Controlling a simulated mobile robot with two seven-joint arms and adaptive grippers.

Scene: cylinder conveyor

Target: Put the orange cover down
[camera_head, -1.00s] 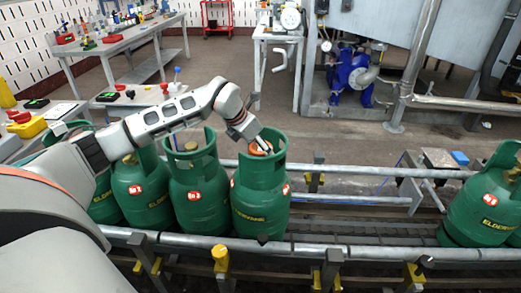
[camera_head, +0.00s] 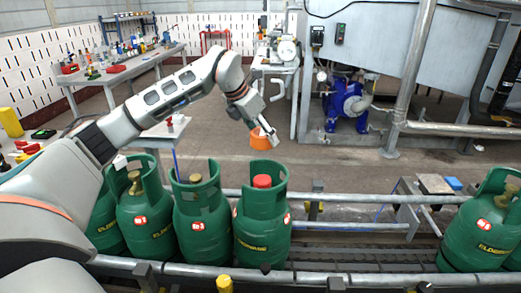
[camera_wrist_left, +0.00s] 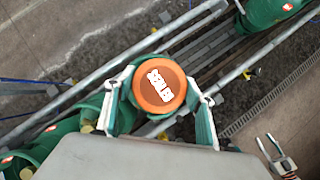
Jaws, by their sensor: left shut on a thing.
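My left gripper (camera_head: 264,134) is shut on the orange cover (camera_head: 260,141) and holds it in the air above and behind the line of cylinders. The cover is apart from this cylinder. My right gripper (camera_wrist_left: 277,153) shows small at the lower right of the left wrist view, its fingers apart and empty.
Several green cylinders (camera_head: 203,228) stand on the conveyor to the left, and another (camera_head: 481,228) stands at the right. Metal guide rails (camera_head: 350,198) run along the conveyor. A work table (camera_head: 115,75) is at the back left, and a blue pump (camera_head: 344,103) stands behind.

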